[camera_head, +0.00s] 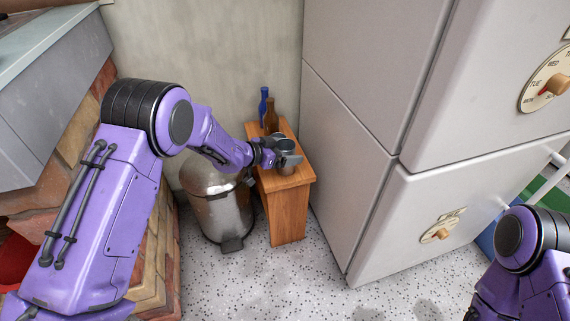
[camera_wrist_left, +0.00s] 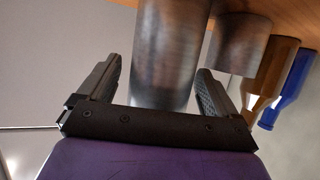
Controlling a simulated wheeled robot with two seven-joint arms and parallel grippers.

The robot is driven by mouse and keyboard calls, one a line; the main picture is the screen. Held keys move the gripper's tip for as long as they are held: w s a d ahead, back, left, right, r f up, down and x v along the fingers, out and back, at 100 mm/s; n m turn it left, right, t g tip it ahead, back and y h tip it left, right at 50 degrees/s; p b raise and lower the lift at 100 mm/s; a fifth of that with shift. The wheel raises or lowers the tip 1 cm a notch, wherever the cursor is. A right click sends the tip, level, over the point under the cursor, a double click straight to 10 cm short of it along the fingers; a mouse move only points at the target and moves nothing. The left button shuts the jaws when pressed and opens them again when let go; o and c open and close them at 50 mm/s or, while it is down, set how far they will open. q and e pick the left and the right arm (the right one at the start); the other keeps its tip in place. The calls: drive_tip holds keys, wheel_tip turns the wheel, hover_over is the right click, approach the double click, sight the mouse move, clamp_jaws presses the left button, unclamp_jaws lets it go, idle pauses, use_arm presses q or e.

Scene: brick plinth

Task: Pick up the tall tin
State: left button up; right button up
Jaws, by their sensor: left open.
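The tall tin (camera_wrist_left: 168,50) is a plain grey metal cylinder standing on a small wooden stand (camera_head: 289,214). In the left wrist view it appears upside down, between the two open fingers of my left gripper (camera_wrist_left: 168,92), with a gap visible on the right side. In the head view my left gripper (camera_head: 284,153) is over the front of the stand and partly hides the tin (camera_head: 287,170). A shorter grey tin (camera_wrist_left: 240,45) stands beside it, just outside one finger. My right gripper is out of view.
A brown bottle (camera_head: 271,116) and a blue bottle (camera_head: 263,106) stand at the back of the stand. A metal pedal bin (camera_head: 220,208) is close on its left, and a large grey fridge (camera_head: 350,160) rises on its right. Speckled floor lies in front.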

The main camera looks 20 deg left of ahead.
use_arm(q)
drive_tip(key=shift+w+d, duration=0.1)
drive_tip(key=c, duration=1)
drive_tip(key=shift+c, duration=0.2)
